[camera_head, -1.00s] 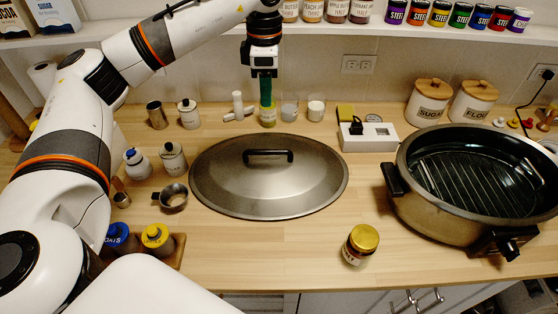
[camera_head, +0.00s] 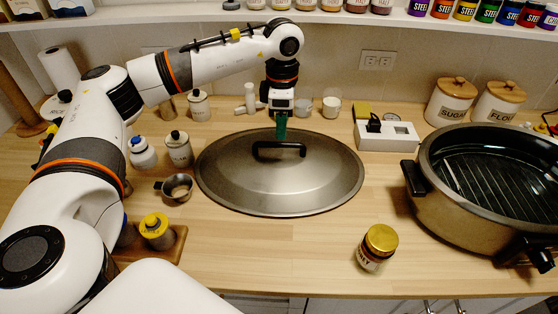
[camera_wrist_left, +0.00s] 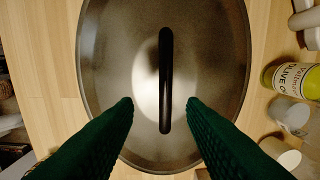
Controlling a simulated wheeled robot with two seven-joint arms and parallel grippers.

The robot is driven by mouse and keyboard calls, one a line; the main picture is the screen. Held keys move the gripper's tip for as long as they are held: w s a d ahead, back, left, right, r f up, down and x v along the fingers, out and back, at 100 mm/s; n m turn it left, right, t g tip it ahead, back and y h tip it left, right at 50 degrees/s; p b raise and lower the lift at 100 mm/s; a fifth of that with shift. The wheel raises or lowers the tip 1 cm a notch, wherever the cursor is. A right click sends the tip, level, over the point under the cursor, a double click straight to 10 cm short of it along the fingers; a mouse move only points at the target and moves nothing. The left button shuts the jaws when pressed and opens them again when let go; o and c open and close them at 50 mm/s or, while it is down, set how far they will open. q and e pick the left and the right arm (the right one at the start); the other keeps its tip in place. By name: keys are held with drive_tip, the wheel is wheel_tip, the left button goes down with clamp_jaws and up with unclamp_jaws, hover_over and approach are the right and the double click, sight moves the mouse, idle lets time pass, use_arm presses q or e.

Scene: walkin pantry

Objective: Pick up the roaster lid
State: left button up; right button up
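The roaster lid (camera_head: 240,178) is a large oval metal dome lying flat on the wooden counter, with a black bar handle (camera_head: 279,150) on top. My left gripper (camera_head: 281,128) points down just above and behind the handle in the head view. In the left wrist view, the lid (camera_wrist_left: 110,60) fills the middle and its handle (camera_wrist_left: 165,80) runs lengthwise between the two green fingers (camera_wrist_left: 163,103). The fingers are spread apart, one on each side of the handle, with nothing gripped. My right gripper is not in view.
The open roaster (camera_head: 470,215) stands at the right. A honey jar (camera_head: 377,248) stands in front of the lid. Canisters (camera_head: 179,149) and a small metal cup (camera_head: 177,187) stand to its left. An olive oil bottle (camera_wrist_left: 290,78) and glasses stand behind it.

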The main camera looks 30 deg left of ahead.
sight(279, 143)
use_arm(q)
drive_tip(key=shift+f, duration=0.65)
drive_tip(key=shift+a+f+p, duration=0.15)
drive_tip(key=shift+f+p, duration=0.25)
drive_tip(key=f, duration=0.1)
drive_tip(key=f+p, duration=0.1)
drive_tip(key=f, duration=0.1)
drive_tip(key=shift+w+a+f, duration=0.1)
drive_tip(key=shift+a+f, duration=0.2)
drive_tip(key=shift+a, duration=0.05)
drive_tip(key=shift+f, duration=0.35)
drive_tip(key=shift+f, duration=0.25)
clamp_jaws()
